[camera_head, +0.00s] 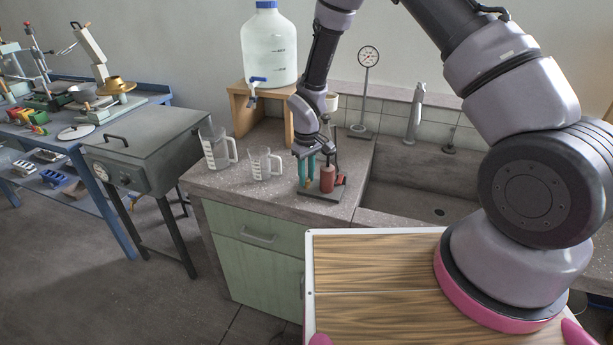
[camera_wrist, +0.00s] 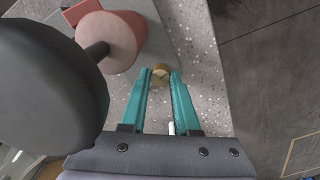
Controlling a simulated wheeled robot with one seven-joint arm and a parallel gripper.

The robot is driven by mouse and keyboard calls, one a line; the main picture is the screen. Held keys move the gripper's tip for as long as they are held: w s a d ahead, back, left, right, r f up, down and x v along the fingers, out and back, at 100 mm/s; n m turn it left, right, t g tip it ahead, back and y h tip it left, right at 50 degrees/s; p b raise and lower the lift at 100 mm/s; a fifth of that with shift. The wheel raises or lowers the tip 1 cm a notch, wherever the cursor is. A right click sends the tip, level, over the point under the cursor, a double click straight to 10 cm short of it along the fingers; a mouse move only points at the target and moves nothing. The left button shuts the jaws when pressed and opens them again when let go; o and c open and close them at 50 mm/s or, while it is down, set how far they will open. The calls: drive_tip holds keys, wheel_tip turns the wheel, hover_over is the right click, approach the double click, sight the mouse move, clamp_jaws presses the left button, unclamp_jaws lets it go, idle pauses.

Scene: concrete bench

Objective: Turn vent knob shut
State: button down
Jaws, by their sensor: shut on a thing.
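The vent knob is a small brass round knob (camera_wrist: 161,74), seen between my fingertips in the wrist view. My gripper (camera_wrist: 163,76) has teal fingers, closed on the knob from both sides. In the head view my gripper (camera_head: 307,182) points down over the bench beside a red cylinder (camera_head: 327,179) on a dark base plate (camera_head: 322,195). The red cylinder (camera_wrist: 108,42) also shows at upper left in the wrist view, with a dark rod at its top. In the head view the knob is mostly hidden by my fingers.
A large dark rounded part (camera_wrist: 45,85) fills the wrist view's left side, close to my gripper. Two clear measuring jugs (camera_head: 216,150) (camera_head: 262,163) stand left of the fixture. A sink (camera_head: 425,195) lies right, and a dial gauge on a stand (camera_head: 367,60) behind.

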drive_tip(key=c, duration=0.6)
unclamp_jaws()
drive_tip(key=shift+c, duration=0.2)
drive_tip(key=shift+r, duration=0.1)
wheel_tip(320, 180, up, 11)
